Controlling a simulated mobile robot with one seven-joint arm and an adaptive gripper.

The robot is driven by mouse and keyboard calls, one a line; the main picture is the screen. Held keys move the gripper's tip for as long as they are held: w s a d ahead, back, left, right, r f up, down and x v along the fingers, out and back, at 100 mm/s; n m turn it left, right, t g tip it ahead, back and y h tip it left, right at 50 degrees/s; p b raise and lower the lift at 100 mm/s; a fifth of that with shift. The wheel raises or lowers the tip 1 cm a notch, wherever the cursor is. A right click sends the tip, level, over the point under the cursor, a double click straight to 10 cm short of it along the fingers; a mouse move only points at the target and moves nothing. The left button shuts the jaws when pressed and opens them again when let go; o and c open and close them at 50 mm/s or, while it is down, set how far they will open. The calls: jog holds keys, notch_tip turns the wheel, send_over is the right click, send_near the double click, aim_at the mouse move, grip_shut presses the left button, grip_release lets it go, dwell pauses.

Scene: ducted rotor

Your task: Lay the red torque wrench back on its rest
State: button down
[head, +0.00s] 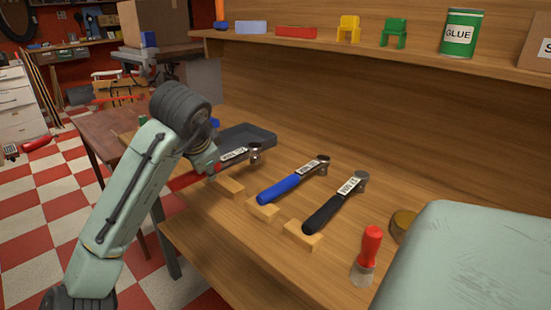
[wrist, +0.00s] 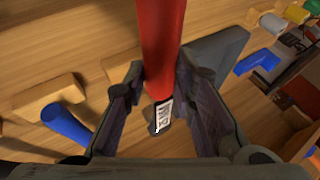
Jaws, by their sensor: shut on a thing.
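The red torque wrench has a red handle (head: 184,180), a white label and a metal head (head: 255,149). It points the same general way as the other wrenches. My gripper (head: 212,170) is shut on it; in the wrist view the red handle (wrist: 163,40) runs between the two fingers (wrist: 162,80). The leftmost wooden rest block (head: 229,188) has no wrench lying on it. The wrench is beside or above this block in the head view; I cannot tell the gap. My arm hides part of the wrench.
The blue wrench (head: 285,188) and black wrench (head: 326,213) lie on rest blocks to the right. A dark tray (head: 247,137) is behind the red wrench. A shelf (head: 300,44) with several items runs above.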

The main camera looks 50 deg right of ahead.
aim_at(255, 163)
jog(key=d+p, duration=0.1)
jog(key=d, duration=0.3)
jog(key=s+d+p, duration=0.1)
jog(key=d, duration=0.4)
jog(key=d+f+p, duration=0.1)
jog(key=d, duration=0.3)
jog(key=shift+s+d+p, duration=0.2)
jog(key=shift+s+p, duration=0.1)
jog(key=shift+s, duration=0.05)
jog(key=shift+s+d, duration=0.1)
jog(key=shift+d, duration=0.4)
jog(key=shift+f+p, duration=0.7)
jog(key=shift+f, duration=1.15)
jog(key=c, duration=1.3)
grip_release()
jog(key=shift+f, duration=0.1)
jog(key=shift+c, duration=0.2)
